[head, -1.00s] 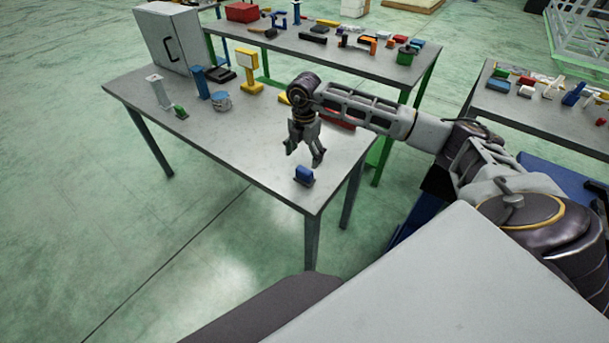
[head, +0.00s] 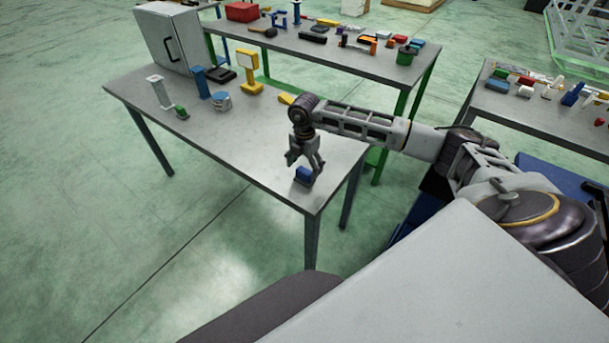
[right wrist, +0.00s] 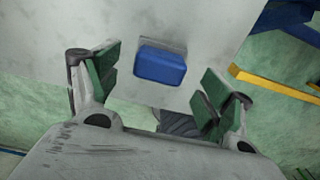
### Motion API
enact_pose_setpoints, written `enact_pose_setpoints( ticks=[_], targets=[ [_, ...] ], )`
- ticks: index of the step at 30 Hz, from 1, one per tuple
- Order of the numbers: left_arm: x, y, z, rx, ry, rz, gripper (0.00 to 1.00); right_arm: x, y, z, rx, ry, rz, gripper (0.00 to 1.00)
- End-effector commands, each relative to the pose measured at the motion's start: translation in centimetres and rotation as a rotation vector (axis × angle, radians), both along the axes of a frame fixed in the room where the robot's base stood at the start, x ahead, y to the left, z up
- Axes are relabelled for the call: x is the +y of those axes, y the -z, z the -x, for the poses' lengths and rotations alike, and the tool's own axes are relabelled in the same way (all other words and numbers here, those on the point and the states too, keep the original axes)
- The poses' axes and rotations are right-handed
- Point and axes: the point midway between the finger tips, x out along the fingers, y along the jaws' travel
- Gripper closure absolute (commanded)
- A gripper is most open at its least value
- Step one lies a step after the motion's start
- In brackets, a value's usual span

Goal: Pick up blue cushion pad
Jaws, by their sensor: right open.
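The blue cushion pad (head: 303,174) is a small blue block on a dark base, near the front corner of the grey table (head: 240,140). In the right wrist view the pad (right wrist: 160,66) lies on the tabletop, ahead of the gap between the fingers. My right gripper (head: 304,166) is open and empty, just above the pad in the head view, and its fingers partly overlap the pad there. The open green-padded fingers also show in the right wrist view (right wrist: 160,85), one to each side. My left gripper is not in view.
The tabletop around the pad is clear. The table's front corner is close to the pad.

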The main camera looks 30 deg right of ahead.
Motion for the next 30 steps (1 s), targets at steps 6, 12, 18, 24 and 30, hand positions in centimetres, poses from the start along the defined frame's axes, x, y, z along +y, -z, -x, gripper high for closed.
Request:
enact_pose_setpoints(
  ticks=[6,12,18,24,30],
  targets=[
    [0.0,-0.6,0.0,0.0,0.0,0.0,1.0,0.0,2.1,0.0,0.001,0.0,-0.001,0.2],
    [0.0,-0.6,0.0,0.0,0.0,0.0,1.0,0.0,2.7,0.0,-0.001,0.0,0.0,0.2],
    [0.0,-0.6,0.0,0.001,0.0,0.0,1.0,0.0,2.7,0.0,0.0,0.0,0.0,0.2],
    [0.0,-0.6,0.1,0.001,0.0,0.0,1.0,0.0,2.7,0.0,-0.001,0.0,0.0,0.23],
    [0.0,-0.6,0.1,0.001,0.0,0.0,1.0,0.0,2.7,0.0,-0.001,0.0,0.0,0.49]
  ],
)
